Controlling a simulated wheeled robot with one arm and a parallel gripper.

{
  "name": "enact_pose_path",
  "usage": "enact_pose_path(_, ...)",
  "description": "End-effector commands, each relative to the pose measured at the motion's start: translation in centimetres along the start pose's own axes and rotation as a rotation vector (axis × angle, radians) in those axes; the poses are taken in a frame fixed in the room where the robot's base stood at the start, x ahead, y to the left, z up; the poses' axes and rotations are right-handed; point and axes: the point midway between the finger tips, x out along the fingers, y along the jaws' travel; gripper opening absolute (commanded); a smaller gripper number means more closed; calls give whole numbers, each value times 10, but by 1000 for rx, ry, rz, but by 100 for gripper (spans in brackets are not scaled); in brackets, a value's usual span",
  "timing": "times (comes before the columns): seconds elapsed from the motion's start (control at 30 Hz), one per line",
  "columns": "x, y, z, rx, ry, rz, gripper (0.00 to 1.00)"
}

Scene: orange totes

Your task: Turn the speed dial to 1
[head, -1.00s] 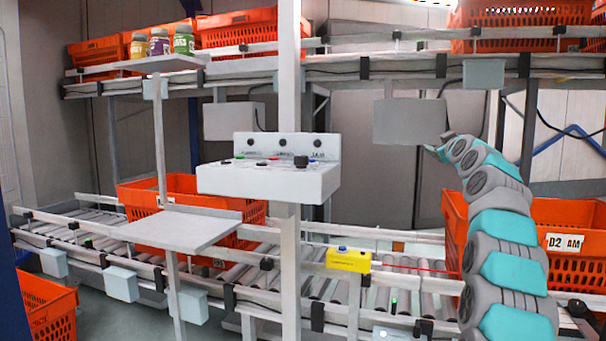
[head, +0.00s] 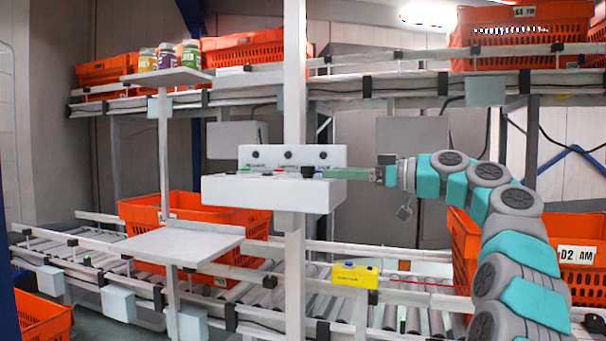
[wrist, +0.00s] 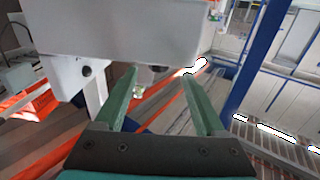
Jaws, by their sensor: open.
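The white control box (head: 265,193) is mounted on a post in the middle of the head view. A black knob (head: 308,171), which looks like the speed dial, sits at the right end of its top. A red button (head: 279,171) is left of it. My gripper (head: 327,173) comes in from the right at about the knob's height, its green fingertips near the box's right end. Whether they touch it I cannot tell. In the wrist view my gripper (wrist: 158,72) has its fingers apart with nothing held, and the white box (wrist: 120,30) fills the upper part. The knob's setting is too small to read.
A shelf with several jars (head: 167,58) stands upper left. An empty white shelf (head: 180,243) is below. A yellow box (head: 354,274) sits near the roller conveyor. Orange totes (head: 572,245) stand at right and along the upper rack. The vertical post (head: 294,90) carries the control box.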

Motion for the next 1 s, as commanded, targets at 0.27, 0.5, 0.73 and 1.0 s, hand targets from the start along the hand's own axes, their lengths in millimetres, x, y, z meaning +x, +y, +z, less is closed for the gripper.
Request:
enact_pose_path(0.27,23,0,0,0,-2,1,72)
enact_pose_path(0.5,60,0,-1,-1,-2,1,72)
enact_pose_path(0.73,76,1,-1,-1,1,4,72)
enact_pose_path(1.0,77,1,0,0,1,4,63)
